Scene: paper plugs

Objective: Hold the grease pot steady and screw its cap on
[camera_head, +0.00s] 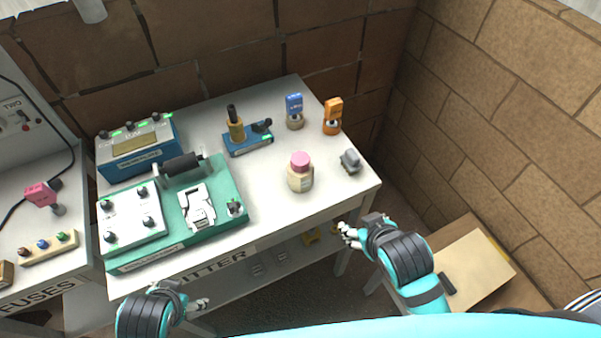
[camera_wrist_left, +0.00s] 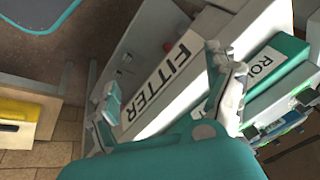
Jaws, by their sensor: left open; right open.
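A beige grease pot (camera_head: 300,181) stands upright on the white table toward its right front. A pink cap (camera_head: 301,160) sits on top of it; I cannot tell whether it is threaded on. My right gripper (camera_head: 349,231) is open and empty, off the table's front right edge, below and right of the pot. My left gripper (camera_head: 197,301) is open in front of the table's front edge, far left of the pot. In the left wrist view its two fingers (camera_wrist_left: 170,92) are spread apart with the table's lettered front beyond and nothing between them. The pot does not show there.
A green machine (camera_head: 230,225) with dials fills the table's left. A blue stand (camera_head: 247,139), blue-tagged plug (camera_head: 294,112), orange-tagged plug (camera_head: 333,117) and grey piece (camera_head: 350,162) surround the pot. Bare table (camera_head: 265,195) lies left of the pot. A cardboard box (camera_head: 480,262) is on the floor right.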

